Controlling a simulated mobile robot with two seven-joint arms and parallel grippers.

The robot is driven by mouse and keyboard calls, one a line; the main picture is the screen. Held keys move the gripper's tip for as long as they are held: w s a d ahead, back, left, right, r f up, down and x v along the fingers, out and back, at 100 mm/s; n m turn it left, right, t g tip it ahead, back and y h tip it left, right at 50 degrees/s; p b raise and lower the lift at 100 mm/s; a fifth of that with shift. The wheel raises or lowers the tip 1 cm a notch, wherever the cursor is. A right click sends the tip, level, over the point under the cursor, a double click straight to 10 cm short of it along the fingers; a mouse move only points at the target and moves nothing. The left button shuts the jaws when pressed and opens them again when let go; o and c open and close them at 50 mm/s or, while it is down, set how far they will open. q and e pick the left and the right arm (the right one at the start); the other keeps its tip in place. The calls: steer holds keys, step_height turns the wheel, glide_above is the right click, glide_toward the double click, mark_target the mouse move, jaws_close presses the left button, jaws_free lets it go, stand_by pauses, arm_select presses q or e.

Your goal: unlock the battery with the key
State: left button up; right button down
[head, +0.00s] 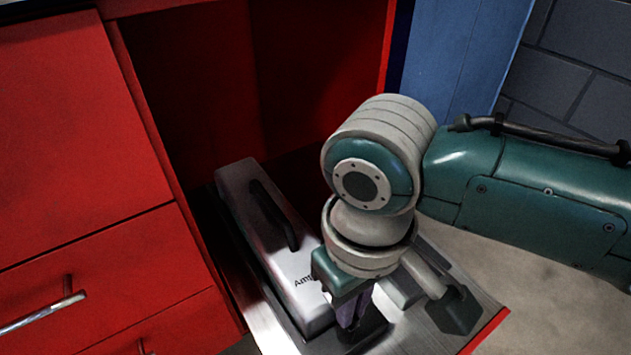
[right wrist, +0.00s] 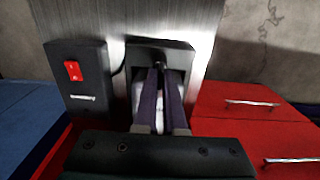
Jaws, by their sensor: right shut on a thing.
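The battery (head: 262,235) is a long pale case with a black handle and dark lettering. It lies in the red bench's open bay in the head view. My right gripper (head: 350,318) points down at its near end, over a black block (head: 362,338). In the right wrist view the dark fingers (right wrist: 159,68) are close together and reach to the black block (right wrist: 185,46). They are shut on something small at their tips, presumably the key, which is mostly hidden. I cannot tell how far it sits in the lock. My left gripper is not in view.
A black box with a red switch (right wrist: 73,71) stands beside the black block on the brushed metal plate (right wrist: 120,20). Red drawers (head: 100,255) with metal handles stand at left. A blue panel (head: 460,50) stands behind my right arm.

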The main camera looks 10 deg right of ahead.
stand_by(0.4)
steer(key=shift+r+n+p, duration=0.15)
steer(key=shift+n+p, duration=1.4)
steer(key=shift+n, duration=0.35)
steer(key=n+p, duration=0.1)
steer(key=n, duration=0.3)
steer(key=shift+p, duration=0.4)
steer(key=n, duration=0.5)
steer(key=shift+p, duration=0.4)
steer(key=n, duration=0.5)
steer(key=shift+n, duration=0.3)
steer(key=shift+f, duration=0.2)
